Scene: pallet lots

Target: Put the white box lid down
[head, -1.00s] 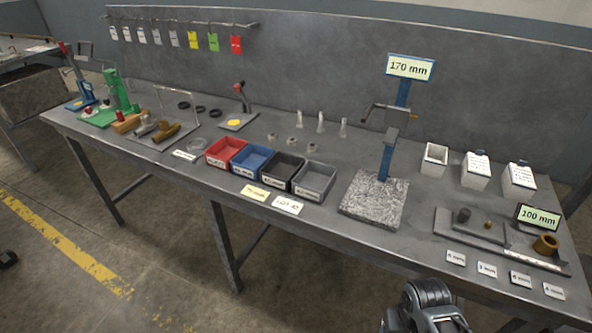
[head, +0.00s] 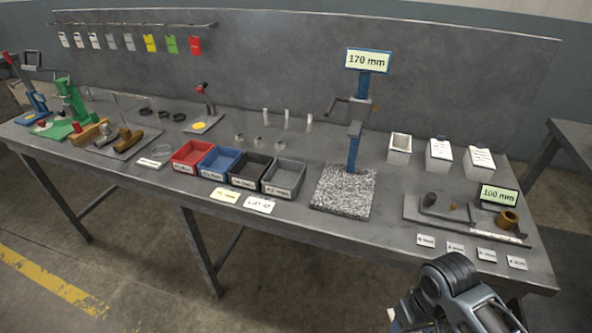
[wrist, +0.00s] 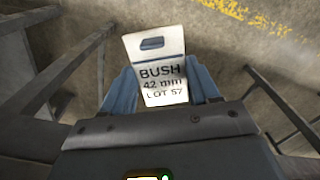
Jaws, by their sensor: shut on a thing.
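In the wrist view my gripper (wrist: 164,92) is shut on a flat white tag (wrist: 160,56). The tag reads "BUSH 42 mm LOT 57" and has a dark slot near its top edge. It looks like a card, not a box lid. The floor shows beyond it. In the head view my arm is at the bottom right, in front of the bench (head: 290,229), and my fingertips are not clearly visible. Three white boxes stand at the bench's right: the leftmost box (head: 399,157) looks open, and the other two (head: 438,164) (head: 478,170) have printed white tops.
Small white labels (head: 455,248) lie along the front right edge by a measuring fixture (head: 415,210). A granite stand (head: 343,195) is left of it. Red (head: 192,168), blue, black and grey bins stand mid-bench. Coloured tags (head: 150,43) hang behind. Another table (head: 575,150) is at right.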

